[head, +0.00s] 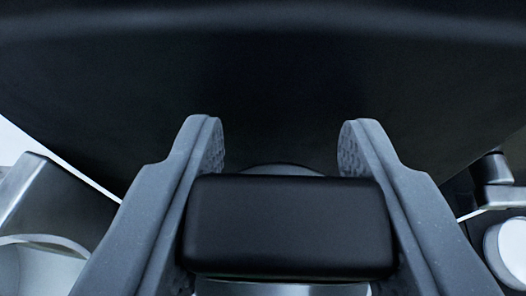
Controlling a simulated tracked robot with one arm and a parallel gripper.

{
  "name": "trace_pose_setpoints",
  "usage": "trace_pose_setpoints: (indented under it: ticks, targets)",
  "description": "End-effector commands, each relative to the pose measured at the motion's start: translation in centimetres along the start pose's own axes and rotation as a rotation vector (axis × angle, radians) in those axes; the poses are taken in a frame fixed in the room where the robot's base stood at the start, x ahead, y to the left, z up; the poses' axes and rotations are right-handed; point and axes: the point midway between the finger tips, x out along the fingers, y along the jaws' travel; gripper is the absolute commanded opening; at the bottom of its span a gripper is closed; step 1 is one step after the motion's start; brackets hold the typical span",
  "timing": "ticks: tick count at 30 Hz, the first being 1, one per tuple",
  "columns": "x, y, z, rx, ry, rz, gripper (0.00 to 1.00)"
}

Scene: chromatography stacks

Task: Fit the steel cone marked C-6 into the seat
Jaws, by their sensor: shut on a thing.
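My gripper (285,128) shows in the head view with its two grey, ridged fingers pointing away from me. It is shut on a grey round-edged piece (282,169), of which only a thin curved rim shows between the fingers. A black block (288,228) in front hides most of that piece. A strip of bright metal (290,289) shows below the block; I cannot tell whether it belongs to the held piece. No C-6 mark can be read, so I cannot tell whether this is the steel cone. No seat can be made out.
A large black curved surface (270,70) fills the upper view beyond the fingertips. A metal part with a round rim (45,240) is at the lower left. Another metal fitting (500,185) and a pale round part (510,250) are at the right edge.

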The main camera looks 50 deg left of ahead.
Motion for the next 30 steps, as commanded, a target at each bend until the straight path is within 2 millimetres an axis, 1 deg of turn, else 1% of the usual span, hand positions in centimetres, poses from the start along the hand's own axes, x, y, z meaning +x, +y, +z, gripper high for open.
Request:
trace_pose_setpoints:
  ticks: [1,19,24,30]
  targets:
    - [0.2,0.0,0.4,0.0,0.0,0.001,0.08]
    - [1.8,0.1,4.5,0.001,0.0,0.002,0.08]
    - [2.0,0.2,5.1,0.001,0.002,0.003,0.08]
    - [2.1,0.2,5.2,0.001,0.002,0.003,0.08]
